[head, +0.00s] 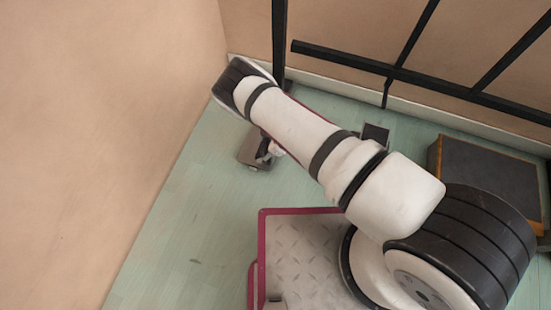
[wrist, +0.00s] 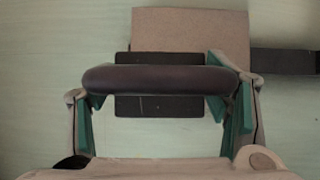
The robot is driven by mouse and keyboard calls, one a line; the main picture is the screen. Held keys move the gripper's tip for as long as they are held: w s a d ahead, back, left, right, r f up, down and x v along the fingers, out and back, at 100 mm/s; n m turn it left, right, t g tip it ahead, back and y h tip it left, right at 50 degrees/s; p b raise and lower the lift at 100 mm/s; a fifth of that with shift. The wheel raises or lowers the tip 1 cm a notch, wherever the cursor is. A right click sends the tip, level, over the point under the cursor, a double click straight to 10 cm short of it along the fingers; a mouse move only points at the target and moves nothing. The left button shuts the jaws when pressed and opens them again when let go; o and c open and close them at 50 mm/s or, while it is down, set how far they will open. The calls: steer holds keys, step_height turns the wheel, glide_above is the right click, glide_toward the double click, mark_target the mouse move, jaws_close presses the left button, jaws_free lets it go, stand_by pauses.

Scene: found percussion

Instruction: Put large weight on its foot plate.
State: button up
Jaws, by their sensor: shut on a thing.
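In the wrist view, my gripper (wrist: 158,85) has its green-padded fingers on either side of a dark, round-ended bar, apparently the large weight (wrist: 160,79). The fingers are shut on it near its two ends. A flat dark square plate, apparently the foot plate (wrist: 160,108), shows behind the bar, which covers its middle. I cannot tell how large the gap between them is, or whether they touch. In the head view, my forearm hides most of the gripper, and I cannot make out the bar clearly.
A tan flat-faced block (wrist: 190,30) adjoins the plate, with a dark strip (wrist: 285,62) to its right. In the head view, a grey-brown block (head: 252,151) is on the pale green floor beside the wall. A dark railing (head: 340,58) and dark box (head: 487,172) stand behind and right.

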steer(key=shift+w+a+f+b, duration=0.1)
steer(key=shift+w+a+b, duration=0.6)
steer(key=shift+w+a, duration=0.85)
steer(key=shift+a+f, duration=0.2)
steer(key=shift+f, duration=0.05)
steer(key=shift+f+b, duration=1.25)
steer(key=shift+f, duration=0.25)
steer(key=o, duration=2)
steer(key=shift+s+d+f, duration=0.1)
steer(key=shift+c, duration=0.2)
steer(key=p+v, duration=0.5)
steer(key=v, duration=0.7)
steer(key=shift+p, duration=0.35)
